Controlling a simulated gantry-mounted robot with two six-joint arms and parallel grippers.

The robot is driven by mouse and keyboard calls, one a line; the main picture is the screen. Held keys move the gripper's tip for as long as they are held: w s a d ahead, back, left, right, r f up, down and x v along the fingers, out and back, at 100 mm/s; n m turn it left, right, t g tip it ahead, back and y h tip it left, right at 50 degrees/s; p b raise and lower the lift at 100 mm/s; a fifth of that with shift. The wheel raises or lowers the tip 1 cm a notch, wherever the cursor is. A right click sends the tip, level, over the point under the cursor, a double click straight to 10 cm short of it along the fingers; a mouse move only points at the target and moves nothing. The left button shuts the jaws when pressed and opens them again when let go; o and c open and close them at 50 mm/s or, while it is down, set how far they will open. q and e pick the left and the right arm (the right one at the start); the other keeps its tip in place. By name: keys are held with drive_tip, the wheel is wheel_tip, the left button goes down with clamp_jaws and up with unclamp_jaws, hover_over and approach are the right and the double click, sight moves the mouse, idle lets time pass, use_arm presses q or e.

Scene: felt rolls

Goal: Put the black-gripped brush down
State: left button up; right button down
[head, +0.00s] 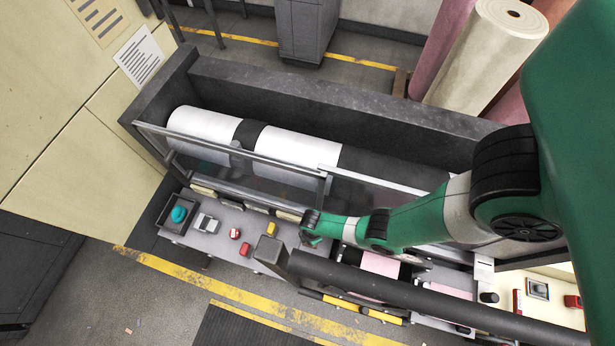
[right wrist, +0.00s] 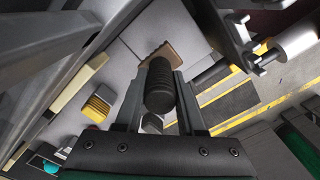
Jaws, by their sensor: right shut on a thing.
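The black-gripped brush (right wrist: 160,88) shows its ribbed black handle in the right wrist view, end toward the camera. A brown part (right wrist: 157,54) shows just beyond the handle; I cannot tell if it belongs to the brush. My right gripper (right wrist: 161,82) is shut on the black handle, one finger on each side. In the head view my green right arm reaches in from the right, and the right gripper (head: 310,232) is over the right part of the grey ledge (head: 222,245). The brush is not clear there. My left gripper is not in view.
On the ledge are a teal item (head: 179,214) in a dark tray, a grey block (head: 207,223), red items (head: 235,233) and a yellow block (head: 271,229). A white roll (head: 205,135) lies in the trough behind.

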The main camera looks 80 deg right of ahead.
drive_tip(key=shift+s, duration=0.1)
wheel_tip(320, 180, down, 5)
drive_tip(key=b, duration=0.4)
drive_tip(key=shift+r, duration=0.2)
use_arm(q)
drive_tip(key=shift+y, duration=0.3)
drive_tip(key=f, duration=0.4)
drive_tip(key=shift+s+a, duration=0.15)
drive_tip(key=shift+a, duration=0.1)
use_arm(e)
drive_tip(key=shift+f, duration=0.15)
drive_tip(key=shift+f, duration=0.15)
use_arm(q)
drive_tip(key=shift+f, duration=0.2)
use_arm(e)
drive_tip(key=c, duration=0.5)
unclamp_jaws()
